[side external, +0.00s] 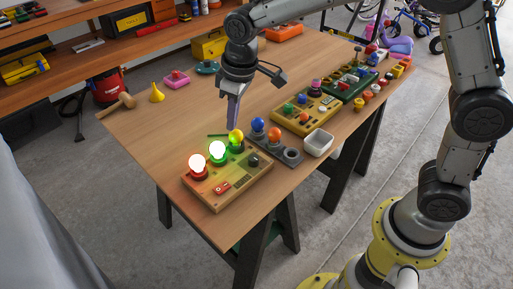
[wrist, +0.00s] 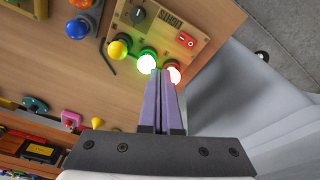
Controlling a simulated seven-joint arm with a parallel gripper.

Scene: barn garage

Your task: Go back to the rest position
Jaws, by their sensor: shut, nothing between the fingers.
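My gripper (side external: 233,110) is shut and empty, pointing down above the wooden workbench (side external: 165,120). In the side view it is just behind the lamp board (side external: 228,195), apart from it as far as I can tell. The board carries a lit red bulb (side external: 197,162), a lit green bulb (side external: 217,150) and a yellow bulb (side external: 236,136). In the wrist view my purple fingertips (wrist: 164,75) overlap the lower edge of the board (wrist: 165,25), partly covering the red bulb (wrist: 174,74) beside the green one (wrist: 147,64). The board has a red switch (side external: 222,187) and a black knob (side external: 254,160).
A grey holder (side external: 278,148) with blue and orange bulbs, a white bin (side external: 318,142) and a yellow board (side external: 305,115) stand to the right. A mallet (side external: 120,105), yellow funnel (side external: 157,93) and pink object (side external: 176,79) lie at the left. Shelves line the back. The bench's left middle is clear.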

